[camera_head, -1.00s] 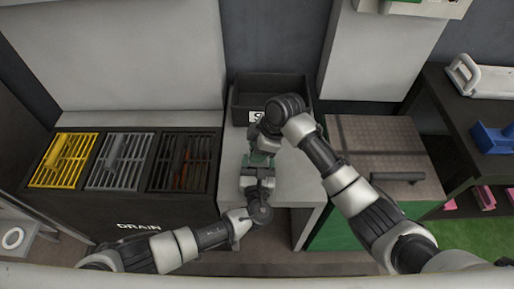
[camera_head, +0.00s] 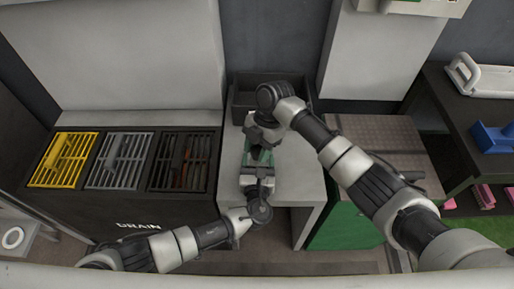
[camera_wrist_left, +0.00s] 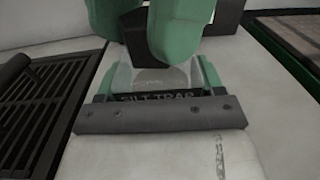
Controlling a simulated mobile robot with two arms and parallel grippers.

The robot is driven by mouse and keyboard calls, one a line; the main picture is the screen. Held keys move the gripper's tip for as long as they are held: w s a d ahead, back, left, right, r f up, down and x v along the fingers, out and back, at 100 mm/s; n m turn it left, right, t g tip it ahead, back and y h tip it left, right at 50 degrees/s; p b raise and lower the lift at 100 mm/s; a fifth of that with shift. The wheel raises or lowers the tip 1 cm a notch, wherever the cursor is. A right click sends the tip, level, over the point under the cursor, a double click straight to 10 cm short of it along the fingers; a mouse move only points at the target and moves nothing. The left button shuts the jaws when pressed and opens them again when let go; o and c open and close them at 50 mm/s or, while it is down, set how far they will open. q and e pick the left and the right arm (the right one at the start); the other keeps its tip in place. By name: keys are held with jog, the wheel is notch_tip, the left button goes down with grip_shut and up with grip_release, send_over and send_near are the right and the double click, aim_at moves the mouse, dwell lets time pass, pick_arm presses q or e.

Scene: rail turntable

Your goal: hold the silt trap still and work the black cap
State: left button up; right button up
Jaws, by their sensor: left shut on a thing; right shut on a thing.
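The silt trap (camera_head: 247,160) is a green unit on the pale bench, mostly covered by my grippers in the head view. In the left wrist view the "SILT TRAP" label (camera_wrist_left: 155,97) shows behind a dark bar with screws, with a clear part and green parts above it. My left gripper (camera_head: 258,170) is shut on the silt trap from the front. My right gripper (camera_head: 259,150) reaches down from above and is shut at the top of the trap, where the black cap would be. The cap itself is hidden, and the fingertips are hard to make out.
A dark open bin (camera_head: 240,95) stands behind the trap. On the left are yellow (camera_head: 63,160), grey and dark grates on the drain unit. A green cabinet (camera_head: 345,228) with a brown top is on the right. The bench's front right is bare.

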jog(key=shift+n, duration=0.9)
jog(key=shift+h, duration=0.3)
jog(key=shift+n+g+h, duration=0.3)
jog(key=shift+n+g, duration=0.1)
jog(key=shift+n, duration=0.8)
jog(key=n, duration=0.1)
jog(key=n+h, duration=0.1)
jog(key=n, duration=0.1)
jog(key=shift+d+f+n, duration=0.1)
jog(key=shift+d+n, duration=0.05)
jog(key=shift+n, duration=0.15)
jog(key=o, duration=1)
jog(key=shift+o, duration=0.5)
